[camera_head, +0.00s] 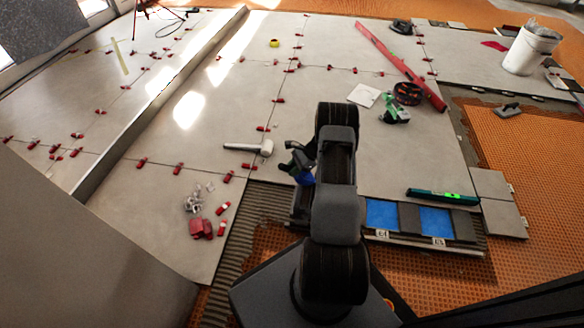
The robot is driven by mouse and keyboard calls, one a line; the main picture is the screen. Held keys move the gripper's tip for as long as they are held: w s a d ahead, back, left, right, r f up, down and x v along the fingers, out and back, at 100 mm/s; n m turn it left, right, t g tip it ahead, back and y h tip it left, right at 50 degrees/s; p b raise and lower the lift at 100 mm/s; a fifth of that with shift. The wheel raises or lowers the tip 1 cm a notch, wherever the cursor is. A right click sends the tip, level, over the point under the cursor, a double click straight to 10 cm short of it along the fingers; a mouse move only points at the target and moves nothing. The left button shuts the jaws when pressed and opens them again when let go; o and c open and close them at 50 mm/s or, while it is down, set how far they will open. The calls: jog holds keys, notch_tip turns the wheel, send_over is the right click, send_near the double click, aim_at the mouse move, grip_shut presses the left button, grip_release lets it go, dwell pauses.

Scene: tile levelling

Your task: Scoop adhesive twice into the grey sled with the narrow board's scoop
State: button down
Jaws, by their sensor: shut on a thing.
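My gripper (298,168) is at the centre, left of my dark arm, above the left end of a low narrow board. It is shut on a small blue thing (306,179), mostly hidden by the fingers; I cannot tell whether this is the scoop. The board (460,245) runs to the right behind my arm. On it are blue panels (382,214) and (436,224), dark grey sections (409,217) and small white labels (439,242). My arm hides the board's middle. I cannot make out the grey sled or the adhesive for certain.
A green level (443,196) lies just behind the board. A white mallet (249,148) lies left of my gripper. Red clips (200,228) lie at lower left. A green tool (394,110), a red straightedge (400,66) and a white bucket (530,48) are farther back. Grey tiles (500,218) lie right.

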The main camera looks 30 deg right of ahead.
notch_tip(320, 180, up, 5)
jog(key=g+h+p, duration=0.1)
jog(key=h+p, duration=0.4)
jog(key=p, duration=0.3)
jog(key=shift+f, duration=0.15)
jog(key=shift+r+g+h+p, duration=0.25)
jog(key=shift+g+h+p, duration=0.05)
jog(key=shift+h+p, duration=0.35)
jog(key=shift+f, duration=0.1)
dwell(1.1)
